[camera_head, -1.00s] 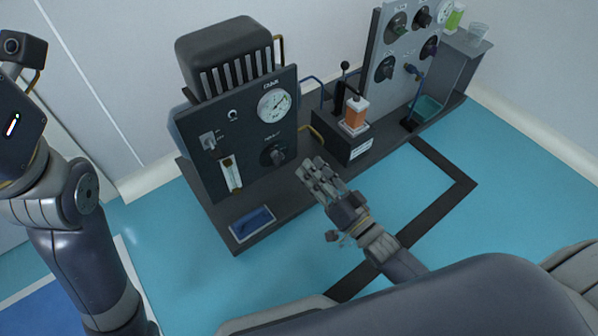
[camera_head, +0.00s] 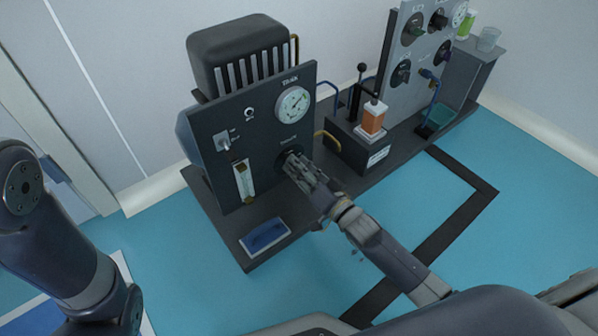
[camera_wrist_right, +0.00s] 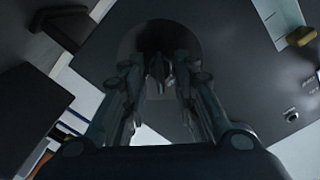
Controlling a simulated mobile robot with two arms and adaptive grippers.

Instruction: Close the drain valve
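A dark round knob with a raised grip is on the front of the dark panel (camera_head: 265,123), below a white gauge (camera_head: 293,104). Its label is too small to read, so I cannot confirm it is the drain valve. My right gripper (camera_head: 291,163) is at this knob and mostly hides it in the head view. In the right wrist view, its fingers (camera_wrist_right: 158,72) stand apart on either side of the knob's grip (camera_wrist_right: 160,68), with dark gaps between; contact is hard to judge. My left gripper is out of view; only its arm shows at left.
A switch (camera_head: 223,142) and a flow tube (camera_head: 243,181) are left of the knob. A box with an orange bottle (camera_head: 373,118) and a panel of several knobs (camera_head: 416,60) stand to the right.

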